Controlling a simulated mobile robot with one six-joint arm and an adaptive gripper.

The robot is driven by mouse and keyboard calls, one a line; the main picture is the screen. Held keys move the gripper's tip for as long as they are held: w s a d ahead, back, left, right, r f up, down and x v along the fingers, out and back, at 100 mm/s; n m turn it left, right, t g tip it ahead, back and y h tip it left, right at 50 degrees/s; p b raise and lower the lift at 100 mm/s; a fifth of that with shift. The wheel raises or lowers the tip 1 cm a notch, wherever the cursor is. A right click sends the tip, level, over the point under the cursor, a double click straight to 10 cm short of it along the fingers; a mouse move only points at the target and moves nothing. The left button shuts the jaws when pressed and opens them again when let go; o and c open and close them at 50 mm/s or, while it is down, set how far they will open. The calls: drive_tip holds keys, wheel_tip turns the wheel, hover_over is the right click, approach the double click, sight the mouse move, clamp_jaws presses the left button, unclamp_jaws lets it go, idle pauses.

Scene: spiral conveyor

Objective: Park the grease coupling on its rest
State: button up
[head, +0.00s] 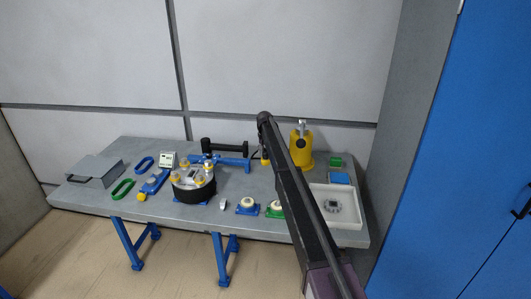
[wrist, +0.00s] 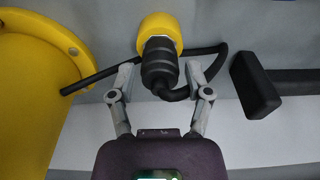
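In the wrist view, the grease coupling (wrist: 159,67) is a ribbed black cylinder with a black hose (wrist: 205,62). Its far end meets a round yellow piece (wrist: 158,28); I cannot tell whether that is its rest or part of the coupling. My gripper (wrist: 160,75) is open, with one finger on each side of the coupling and a small gap at both sides. In the head view my arm hides the gripper and most of the coupling; a small yellow part (head: 265,160) shows beside the arm.
A yellow grease drum (wrist: 35,80) stands close on the left in the wrist view, and in the head view (head: 302,158). A black bar (wrist: 256,85) is on the right. The grey bench (head: 110,205) holds a black round fixture (head: 192,192), blue and green parts and a white tray (head: 348,238).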

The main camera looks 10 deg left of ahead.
drive_tip(key=shift+r, duration=0.2)
idle(0.4)
wheel_tip(320, 180, up, 8)
drive_tip(key=p, duration=0.8)
drive_tip(key=shift+s+r+p, duration=0.1)
drive_tip(key=shift+r+p, duration=0.15)
drive_tip(key=shift+p, duration=0.2)
drive_tip(key=s+d, duration=0.2)
drive_tip(key=s, duration=0.6)
drive_tip(key=s+d, duration=0.2)
drive_tip(key=s, duration=0.7)
drive_tip(key=shift+s+d+f, duration=0.15)
drive_tip(key=shift+s+d, duration=0.05)
drive_tip(key=shift+d, duration=0.1)
drive_tip(key=s+d, duration=0.8)
drive_tip(key=s, duration=0.6)
drive_tip(key=s+d+g, duration=0.1)
drive_tip(key=s+d, duration=0.8)
drive_tip(key=s, duration=0.5)
drive_tip(key=s+d, duration=0.9)
drive_tip(key=s, duration=0.5)
drive_tip(key=shift+s+d+f+b, duration=0.2)
drive_tip(key=shift+s+b, duration=0.1)
drive_tip(key=shift+s, duration=0.05)
